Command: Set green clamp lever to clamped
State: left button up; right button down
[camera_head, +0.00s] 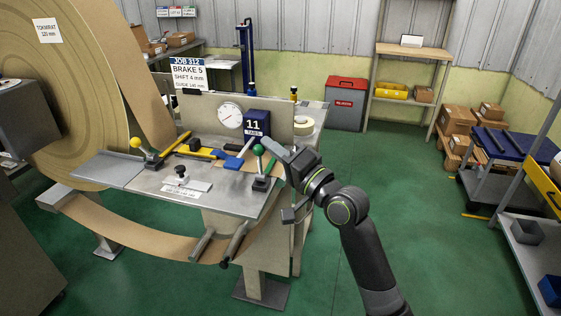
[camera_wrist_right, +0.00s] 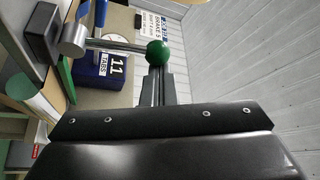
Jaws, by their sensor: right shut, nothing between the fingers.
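The green clamp lever has a green ball knob (camera_head: 258,150) and a thin rod that rises from a dark clamp base (camera_head: 262,184) at the right end of the metal bench. The lever stands roughly upright, leaning slightly left in the head view. My right gripper (camera_head: 267,144) comes from the right, and its fingertips are close beside the knob. In the right wrist view, the green knob (camera_wrist_right: 157,53) is right at the tips of the shut fingers (camera_wrist_right: 155,75), partly in front of them. I cannot tell whether they touch. Nothing is held. My left gripper is out of view.
Open floor is to the right.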

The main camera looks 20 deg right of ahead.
jog(key=n+b, duration=0.1)
jog(key=s+a+n+y+b, duration=0.1)
jog(key=b, duration=0.1)
jog(key=n+y+b, duration=0.1)
jog(key=n+b, duration=0.1)
jog(key=shift+s+a+f, duration=0.15)
jog(key=shift+s+f, duration=0.15)
jog(key=shift+s, duration=0.1)
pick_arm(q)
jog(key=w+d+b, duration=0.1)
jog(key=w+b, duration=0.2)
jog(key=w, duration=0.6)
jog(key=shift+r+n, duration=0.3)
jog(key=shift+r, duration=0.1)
pick_arm(e)
jog(key=shift+s+a+n+y, duration=0.2)
jog(key=shift+n+y, duration=0.1)
jog(key=shift+n, duration=0.25)
jog(key=shift+s+a+n+y, duration=0.1)
jog(key=shift+s+n+y, duration=0.15)
jog(key=shift+n, duration=0.3)
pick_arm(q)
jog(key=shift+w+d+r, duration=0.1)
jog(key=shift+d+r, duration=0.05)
pick_arm(e)
jog(key=shift+w+r, duration=0.1)
